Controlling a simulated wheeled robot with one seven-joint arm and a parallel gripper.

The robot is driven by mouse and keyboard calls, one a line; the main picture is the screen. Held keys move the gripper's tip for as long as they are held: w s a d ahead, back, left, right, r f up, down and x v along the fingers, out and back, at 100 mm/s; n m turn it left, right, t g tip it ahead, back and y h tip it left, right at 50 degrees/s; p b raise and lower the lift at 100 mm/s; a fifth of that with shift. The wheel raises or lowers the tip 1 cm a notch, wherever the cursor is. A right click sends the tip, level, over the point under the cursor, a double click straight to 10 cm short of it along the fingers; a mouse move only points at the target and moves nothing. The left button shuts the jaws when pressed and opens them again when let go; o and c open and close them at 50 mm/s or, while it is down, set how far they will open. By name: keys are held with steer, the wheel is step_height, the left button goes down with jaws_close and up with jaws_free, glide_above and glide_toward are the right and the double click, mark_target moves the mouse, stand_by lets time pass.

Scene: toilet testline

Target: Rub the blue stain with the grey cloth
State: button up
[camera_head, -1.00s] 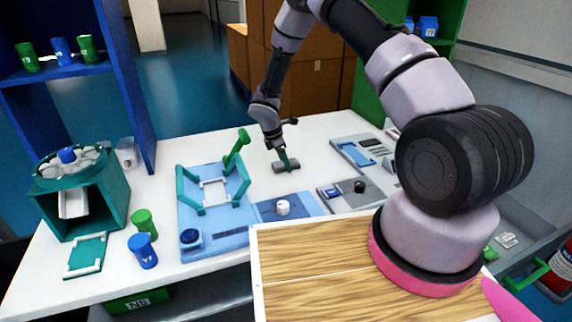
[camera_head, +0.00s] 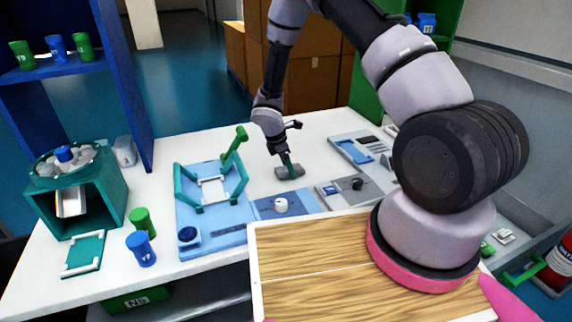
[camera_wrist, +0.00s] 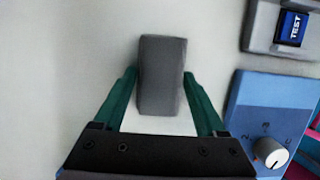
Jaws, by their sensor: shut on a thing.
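The grey cloth (camera_head: 290,172) is a small block-like pad on the white table, just behind the blue panel with a white knob. It fills the middle of the wrist view (camera_wrist: 161,75), upright in the picture. My gripper (camera_head: 287,162) points down at it, with its green fingers shut on the cloth's two long sides; they also show in the wrist view (camera_wrist: 160,80). The cloth looks to be on or very close to the table top. I see no blue stain in either current view; whether it lies under the cloth I cannot tell.
A blue fixture with green handles (camera_head: 212,230) stands left. Green (camera_head: 143,222) and blue (camera_head: 141,248) cups are further left. White table behind the cloth is clear.

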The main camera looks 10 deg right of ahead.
mark_target(298, 184)
steer(key=shift+s+d, duration=0.2)
steer(key=shift+s, duration=0.85)
steer(key=shift+s+d, duration=0.2)
steer(key=shift+s, duration=0.8)
steer(key=shift+s+d, duration=0.2)
steer(key=shift+s, duration=0.85)
steer(key=shift+r, duration=3)
steer(key=shift+r, duration=1.45)
